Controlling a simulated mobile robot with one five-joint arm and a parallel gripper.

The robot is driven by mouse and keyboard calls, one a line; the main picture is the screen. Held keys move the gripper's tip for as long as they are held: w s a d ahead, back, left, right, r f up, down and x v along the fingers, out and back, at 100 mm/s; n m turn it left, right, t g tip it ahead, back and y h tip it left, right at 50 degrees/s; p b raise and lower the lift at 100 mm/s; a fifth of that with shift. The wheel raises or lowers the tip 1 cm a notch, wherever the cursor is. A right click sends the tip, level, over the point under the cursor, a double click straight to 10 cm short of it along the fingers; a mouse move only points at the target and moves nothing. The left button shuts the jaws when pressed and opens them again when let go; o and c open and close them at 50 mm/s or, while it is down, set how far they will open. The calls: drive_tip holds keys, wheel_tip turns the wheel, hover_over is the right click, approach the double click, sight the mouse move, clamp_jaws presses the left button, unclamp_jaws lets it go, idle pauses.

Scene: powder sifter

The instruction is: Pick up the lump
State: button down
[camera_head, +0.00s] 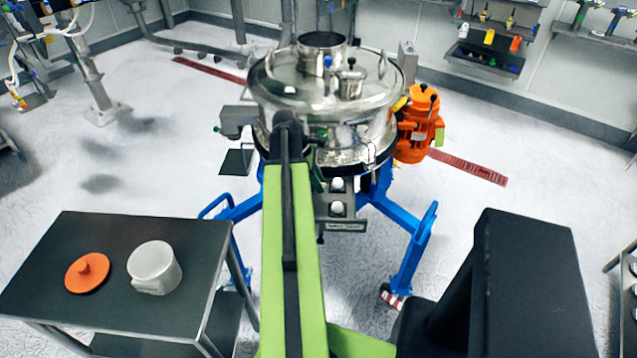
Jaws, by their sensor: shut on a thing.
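My green arm reaches away from me up the middle of the camera_head view. My gripper (286,122) is at its dark far end, in front of the left side of the steel sifter (325,90). The arm's end hides the jaws from this angle. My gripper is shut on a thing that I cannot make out. I see no lump that I can identify in this view. The sifter has a domed lid with an open round inlet on top.
A dark table (120,320) at the left bears a white pot (155,265) and an orange lid (87,274). An orange motor (419,125) sits at the sifter's right. Blue legs (405,260) spread below it. Pale floor (540,220) is open at the right.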

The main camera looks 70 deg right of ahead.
drive_tip(key=s+r+p, duration=0.5)
drive_tip(key=s+r, duration=0.2)
drive_tip(key=s, duration=0.4)
drive_tip(key=shift+s+d+p, duration=0.2)
drive_tip(key=shift+s+p, duration=0.1)
drive_tip(key=shift+s, duration=0.05)
